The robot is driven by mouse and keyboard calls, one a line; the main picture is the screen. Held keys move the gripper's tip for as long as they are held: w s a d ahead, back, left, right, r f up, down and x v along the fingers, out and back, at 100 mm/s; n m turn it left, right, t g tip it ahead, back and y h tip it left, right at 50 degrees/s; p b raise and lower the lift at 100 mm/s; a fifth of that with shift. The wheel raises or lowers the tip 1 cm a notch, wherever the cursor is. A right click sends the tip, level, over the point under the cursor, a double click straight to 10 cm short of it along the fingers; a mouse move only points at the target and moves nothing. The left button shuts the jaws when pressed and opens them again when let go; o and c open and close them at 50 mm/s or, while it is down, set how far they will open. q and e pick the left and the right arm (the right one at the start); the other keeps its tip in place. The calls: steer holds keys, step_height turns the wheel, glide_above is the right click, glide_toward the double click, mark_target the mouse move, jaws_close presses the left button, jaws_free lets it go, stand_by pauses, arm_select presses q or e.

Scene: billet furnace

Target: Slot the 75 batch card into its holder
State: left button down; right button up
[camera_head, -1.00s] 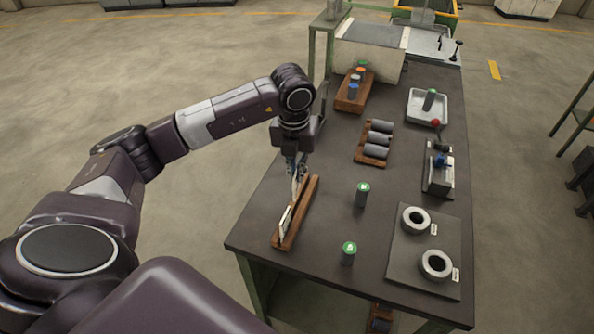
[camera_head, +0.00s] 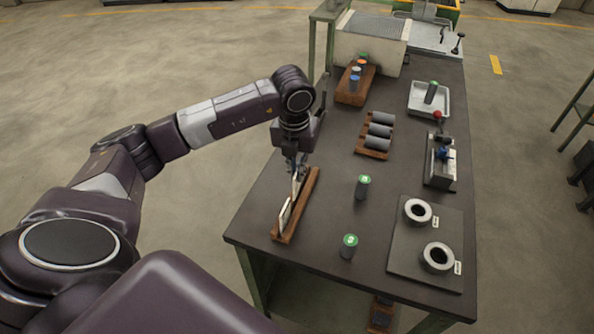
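A long wooden card holder (camera_head: 308,196) lies near the left edge of the dark table. A white card (camera_head: 284,217) stands tilted in its near part. My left gripper (camera_head: 296,176) points down over the far part of the holder. A pale, narrow piece shows at its fingertips, perhaps a card seen nearly edge-on. The fingers are small and partly hidden, so I cannot tell how far they are closed or whether they grip it. Any number on the cards is too small to read. My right gripper is not in view.
Two green-topped cylinders (camera_head: 348,246) (camera_head: 362,187) stand right of the holder. A grey plate (camera_head: 398,264) with two rings lies at the front right. A wooden rack of grey cylinders (camera_head: 374,154), a wooden block with coloured-topped pieces (camera_head: 350,98) and a white tray (camera_head: 413,111) are further back.

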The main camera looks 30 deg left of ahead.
arm_select(q)
steer(key=shift+f+b, duration=0.95)
steer(key=shift+f, duration=0.2)
steer(key=c, duration=2.1)
jaws_free()
steer(key=shift+r, duration=0.25)
steer(key=r, duration=0.3)
steer(key=s+r, duration=0.1)
steer(key=r, duration=0.7)
steer(key=shift+s+d+r, duration=0.2)
steer(key=shift+d+r, duration=0.05)
steer(key=shift+f, duration=0.1)
